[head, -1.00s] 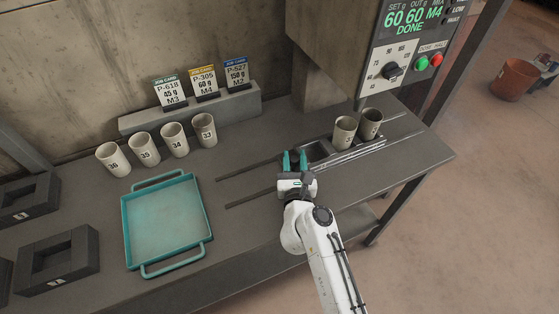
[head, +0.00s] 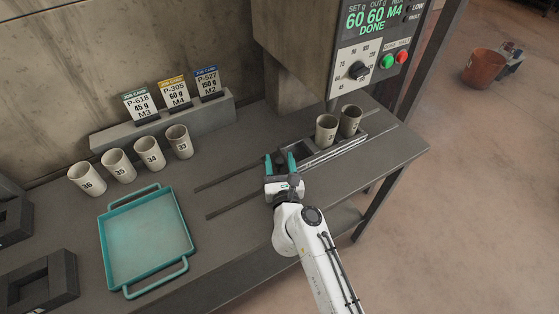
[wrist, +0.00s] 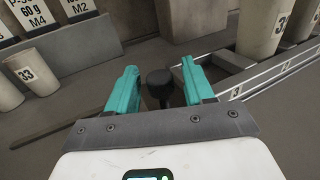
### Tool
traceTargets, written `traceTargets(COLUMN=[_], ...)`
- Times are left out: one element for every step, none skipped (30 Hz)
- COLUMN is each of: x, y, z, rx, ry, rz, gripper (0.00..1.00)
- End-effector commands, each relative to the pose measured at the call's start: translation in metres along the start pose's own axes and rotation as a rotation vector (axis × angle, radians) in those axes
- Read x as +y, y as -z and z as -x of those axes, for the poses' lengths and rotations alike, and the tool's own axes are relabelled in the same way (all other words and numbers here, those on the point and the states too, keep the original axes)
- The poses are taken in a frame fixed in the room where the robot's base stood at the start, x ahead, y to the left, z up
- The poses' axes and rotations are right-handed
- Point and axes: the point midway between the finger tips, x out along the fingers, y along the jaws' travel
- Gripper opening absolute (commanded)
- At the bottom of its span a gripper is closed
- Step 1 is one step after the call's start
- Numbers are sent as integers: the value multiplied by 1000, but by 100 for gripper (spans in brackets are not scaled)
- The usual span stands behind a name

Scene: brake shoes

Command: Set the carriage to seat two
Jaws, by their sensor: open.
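The carriage (head: 337,149) is a pale metal slide on two dark rails on the bench, below the machine. It bears two numbered cups, one on the left (head: 326,131) and one on the right (head: 351,121); their numbers are hard to read in the head view. My gripper (head: 281,161) is open at the carriage's left end. In the wrist view a black knob (wrist: 159,84) stands between the open teal fingers (wrist: 160,90), with gaps on both sides. The carriage edge (wrist: 270,78) runs off to the right there. Which seat is under the machine's spout is hard to tell.
The machine panel (head: 365,45) reads 60, 60, M4, DONE. Cups 33 (head: 179,142), 34, 35 and 36 stand in a row before the job cards (head: 174,92). A teal tray (head: 147,240) lies at front left. Dark blocks (head: 42,283) sit at far left.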

Motion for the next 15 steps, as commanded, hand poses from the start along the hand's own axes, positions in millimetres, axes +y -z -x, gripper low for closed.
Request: traceTargets(x=[0, 0, 0, 1, 0, 0, 0, 0, 0, 0, 0, 0, 0, 0, 0], y=[0, 0, 1, 0, 0, 1, 2, 1, 1, 1, 2, 2, 1, 1, 2], z=[5, 9, 15, 20, 25, 33, 39, 44, 52, 58, 63, 70, 75, 79, 85], rx=[1, 1, 2, 1, 2, 2, 3, 2, 2, 2, 2, 2, 2, 1, 1], ry=[-1, -2, -2, -2, -2, -2, -2, -2, -2, -1, -1, -1, -2, -2, -1], rz=[1, 1, 1, 1, 1, 1, 1, 1, 1, 1, 1, 1, 1, 1, 1], gripper=[52, 52, 52, 52, 52, 52, 52, 52, 52, 52, 52, 52, 52, 52, 52])
